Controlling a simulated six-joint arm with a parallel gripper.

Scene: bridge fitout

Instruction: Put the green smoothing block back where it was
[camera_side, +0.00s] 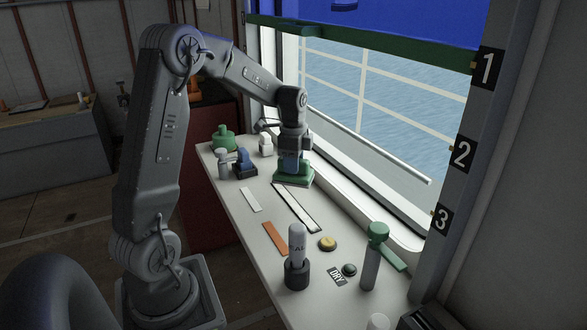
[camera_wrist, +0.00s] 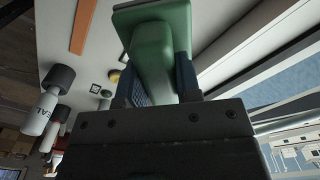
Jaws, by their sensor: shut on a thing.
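The green smoothing block (camera_side: 293,180) is at the far part of the white counter, close to the window sill. My gripper (camera_side: 292,165) points down and is shut on its raised upper part. In the wrist view the green block (camera_wrist: 160,42) sits between the two dark blue fingers of my gripper (camera_wrist: 160,80). I cannot tell whether the block's base touches the counter or is just above it. A black-outlined white strip (camera_side: 296,208) lies on the counter just in front of the block.
Left of the block stand a blue block (camera_side: 245,164), a grey bottle (camera_side: 223,164), a white bottle (camera_side: 265,146) and a green pot (camera_side: 223,137). Nearer are an orange strip (camera_side: 274,240), a yellow disc (camera_side: 327,244), a SEAL bottle (camera_side: 297,245) and a green-topped bottle (camera_side: 370,265).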

